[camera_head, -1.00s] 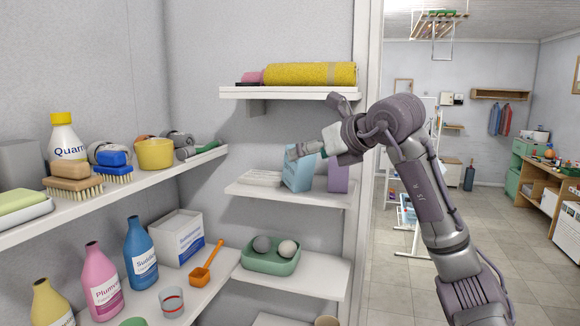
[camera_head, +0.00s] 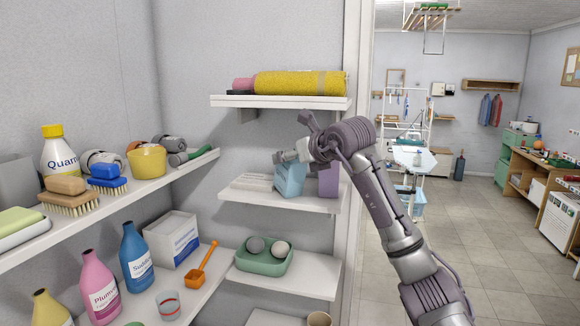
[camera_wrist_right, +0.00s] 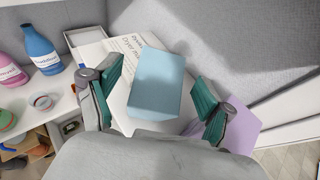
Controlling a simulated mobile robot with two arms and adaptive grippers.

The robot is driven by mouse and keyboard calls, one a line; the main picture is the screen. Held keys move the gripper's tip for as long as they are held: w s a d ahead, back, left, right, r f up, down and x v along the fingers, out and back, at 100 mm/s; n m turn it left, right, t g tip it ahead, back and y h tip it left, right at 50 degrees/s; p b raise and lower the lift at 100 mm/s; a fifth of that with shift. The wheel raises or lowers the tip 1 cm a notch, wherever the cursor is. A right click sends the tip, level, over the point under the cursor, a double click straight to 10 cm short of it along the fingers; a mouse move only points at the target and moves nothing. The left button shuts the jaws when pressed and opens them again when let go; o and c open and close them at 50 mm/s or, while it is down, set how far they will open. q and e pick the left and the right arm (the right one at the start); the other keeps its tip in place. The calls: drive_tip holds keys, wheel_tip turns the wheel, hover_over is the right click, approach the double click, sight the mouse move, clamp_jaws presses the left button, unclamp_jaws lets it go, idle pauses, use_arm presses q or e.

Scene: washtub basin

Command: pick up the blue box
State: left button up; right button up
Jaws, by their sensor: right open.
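My right gripper (camera_head: 284,157) is at the blue box's upper part in the head view. In the right wrist view, the blue box (camera_wrist_right: 157,84) lies between the two open fingers of my right gripper (camera_wrist_right: 160,98), with a gap visible on each side. The purple box (camera_wrist_right: 235,134) is just outside the right finger. My left gripper is not in view.
The shelf above (camera_head: 225,101) carries a yellow roll (camera_head: 300,83). A green tray (camera_head: 264,262) with two balls is below. Bottles and brushes line the left shelves. Open floor lies to the right.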

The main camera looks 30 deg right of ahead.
drive_tip(key=shift+x, duration=1.25)
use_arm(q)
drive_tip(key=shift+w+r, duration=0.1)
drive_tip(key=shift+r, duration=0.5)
use_arm(e)
drive_tip(key=shift+s, duration=0.1)
drive_tip(key=shift+r, duration=0.1)
drive_tip(key=c, duration=1.4)
drive_tip(key=shift+c, duration=0.2)
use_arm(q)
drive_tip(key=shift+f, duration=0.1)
use_arm(e)
drive_tip(key=shift+r, duration=0.1)
